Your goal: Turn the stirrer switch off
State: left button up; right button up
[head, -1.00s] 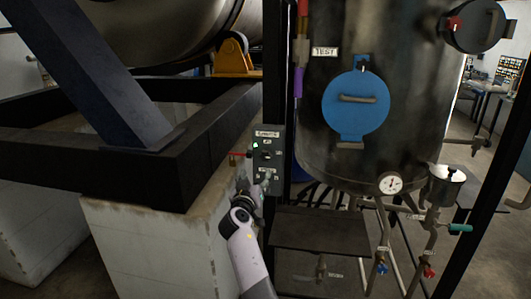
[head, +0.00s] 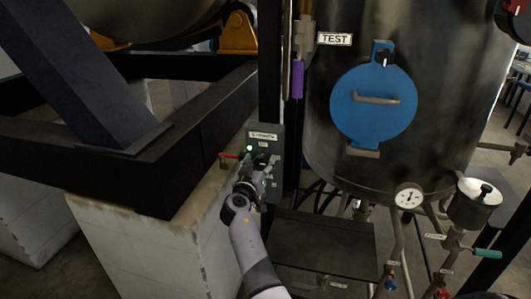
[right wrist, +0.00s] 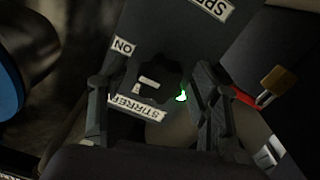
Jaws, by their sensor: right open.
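The stirrer switch is a black knob (right wrist: 160,80) on a dark grey control panel (head: 264,140) fixed to a black post. In the right wrist view, labels reading STIRRER and ON sit beside the knob, and a small green light (right wrist: 181,96) glows next to it. My right gripper (head: 261,166) is at the panel and partly hides it in the head view. In the right wrist view its open fingers (right wrist: 152,88) stand on either side of the knob. I cannot tell whether they touch it. My left gripper is not in view.
A red lever (head: 230,155) with a brass padlock (right wrist: 273,82) sticks out beside the panel. A dark tank (head: 325,120) with a blue round hatch (head: 372,120) stands to the right. A white block (head: 150,240) and black beams lie left. A dark shelf (head: 325,240) is below.

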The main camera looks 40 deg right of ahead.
jog(key=shift+w+d, duration=0.1)
jog(key=shift+w, duration=0.05)
jog(key=shift+a+r, duration=0.15)
jog(key=shift+a, duration=0.05)
jog(key=shift+c, duration=0.8)
jog(key=shift+d, duration=0.1)
jog(key=c, duration=1)
